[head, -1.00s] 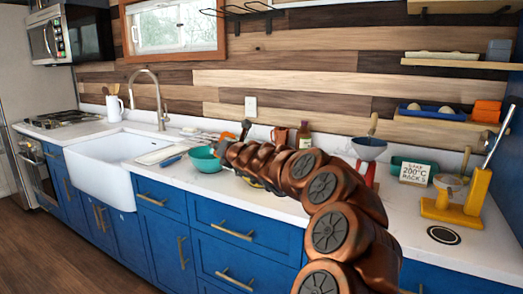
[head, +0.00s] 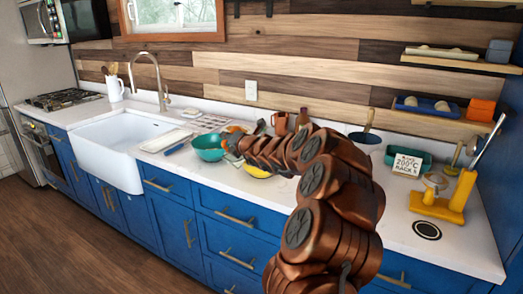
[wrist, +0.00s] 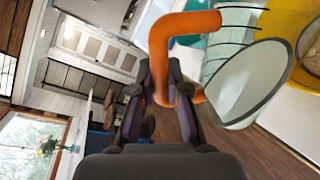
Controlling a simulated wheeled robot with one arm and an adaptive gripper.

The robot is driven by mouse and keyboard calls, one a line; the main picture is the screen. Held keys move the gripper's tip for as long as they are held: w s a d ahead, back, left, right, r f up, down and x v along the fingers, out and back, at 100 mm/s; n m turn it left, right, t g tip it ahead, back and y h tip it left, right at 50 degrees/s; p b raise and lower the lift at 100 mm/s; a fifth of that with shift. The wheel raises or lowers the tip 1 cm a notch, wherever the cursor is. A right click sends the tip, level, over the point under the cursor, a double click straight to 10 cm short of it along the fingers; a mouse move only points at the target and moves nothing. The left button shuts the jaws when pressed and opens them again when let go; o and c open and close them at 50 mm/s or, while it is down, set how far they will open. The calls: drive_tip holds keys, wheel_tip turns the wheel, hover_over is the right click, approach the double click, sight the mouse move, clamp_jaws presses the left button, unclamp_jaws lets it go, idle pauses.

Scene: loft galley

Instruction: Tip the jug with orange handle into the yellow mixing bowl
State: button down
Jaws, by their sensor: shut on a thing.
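My gripper (wrist: 160,92) is shut on the orange handle (wrist: 168,45) of the clear jug (wrist: 238,85). In the wrist view, which is strongly rolled, the jug lies to the right of the fingers, with dark measuring lines on its wall. It looks tilted; I cannot tell whether anything is flowing from it. The yellow mixing bowl (head: 257,173) stands on the counter just below and right of the gripper in the head view, partly behind my arm. Its yellow side also shows at the top right of the wrist view (wrist: 279,28), close to the jug. Its contents are unclear.
A teal bowl (head: 208,148) stands left of the yellow bowl. The white sink (head: 118,155) is farther left. The counter front between is clear.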

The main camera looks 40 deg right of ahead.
sight(234, 130)
drive_tip(key=p, duration=0.2)
drive_tip(key=shift+d+r+m+p, duration=0.25)
drive_tip(key=shift+r+m+p, duration=0.05)
drive_tip(key=shift+r, duration=0.05)
drive_tip(key=p, duration=0.4)
drive_tip(key=shift+d+r+m+y+p, duration=0.15)
drive_tip(key=shift+d+m+y+p, duration=0.15)
drive_tip(key=shift+d+m+p, duration=0.1)
drive_tip(key=p, duration=0.5)
drive_tip(key=shift+d+r+m+p, duration=0.35)
drive_tip(key=shift+r+m+p, duration=0.05)
drive_tip(key=shift+d+f, duration=0.1)
drive_tip(key=shift+f, duration=0.1)
drive_tip(key=shift+d+r, duration=0.1)
drive_tip(key=shift+r, duration=0.05)
drive_tip(key=shift+d+r+m, duration=0.2)
drive_tip(key=shift+r+m, duration=0.05)
drive_tip(key=shift+m, duration=0.15)
drive_tip(key=shift+d+m+y, duration=0.4)
drive_tip(key=shift+d+m, duration=0.3)
drive_tip(key=shift+d, duration=0.95)
drive_tip(key=shift+d+r+m, duration=0.4)
drive_tip(key=shift+d+m, duration=0.1)
drive_tip(key=shift+d, duration=0.2)
